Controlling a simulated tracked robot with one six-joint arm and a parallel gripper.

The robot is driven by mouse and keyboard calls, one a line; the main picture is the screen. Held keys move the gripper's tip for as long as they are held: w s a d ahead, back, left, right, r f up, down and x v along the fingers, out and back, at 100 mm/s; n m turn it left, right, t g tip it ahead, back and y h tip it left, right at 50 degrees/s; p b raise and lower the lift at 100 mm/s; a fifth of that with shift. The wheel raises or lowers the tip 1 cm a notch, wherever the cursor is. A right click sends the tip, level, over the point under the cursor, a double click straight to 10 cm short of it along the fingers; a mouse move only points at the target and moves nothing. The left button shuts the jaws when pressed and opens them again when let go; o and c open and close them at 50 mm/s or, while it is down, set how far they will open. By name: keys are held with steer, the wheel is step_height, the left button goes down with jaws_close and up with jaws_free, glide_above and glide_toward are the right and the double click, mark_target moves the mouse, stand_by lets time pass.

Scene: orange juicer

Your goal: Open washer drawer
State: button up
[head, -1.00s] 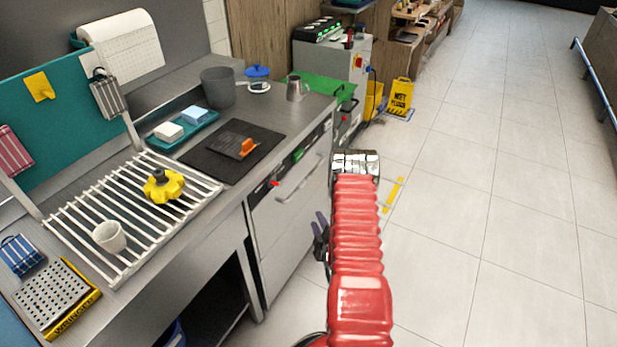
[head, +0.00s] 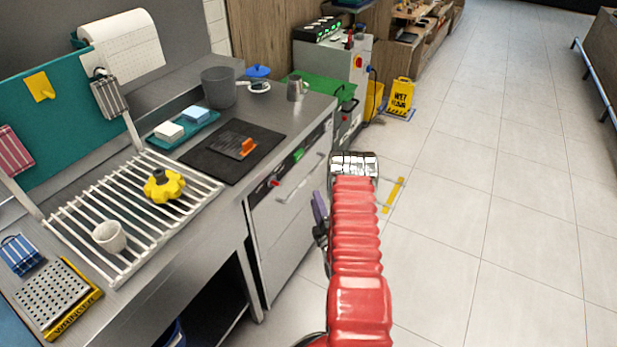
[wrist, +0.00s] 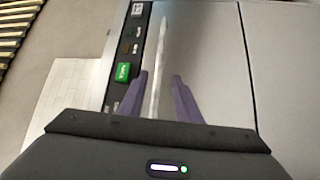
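The washer (head: 285,240) stands under the counter, with a grey metal front. Its long bar handle (head: 299,186) runs across the upper front, below a strip with a green and a red control. The drawer front looks closed. My gripper (head: 319,205) is to the right of the washer front, partly hidden behind my red arm. In the wrist view, my gripper (wrist: 160,75) is open, with its two purple fingers apart. The handle (wrist: 161,45) runs lengthwise between them in the picture. I cannot tell whether the fingers reach around it or touch it.
The counter above holds a black mat (head: 205,158), a metal jug (head: 296,89) and a white rack (head: 120,225) with a yellow knob-shaped piece (head: 164,186) and a cup. A yellow wet-floor sign (head: 400,96) stands farther back. The tiled floor to the right is clear.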

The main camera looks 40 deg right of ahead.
mark_target(308, 175)
steer(key=x, duration=1.2)
steer(key=shift+w+d, duration=0.1)
steer(key=shift+w, duration=0.1)
steer(key=shift+c, duration=0.3)
jaws_close()
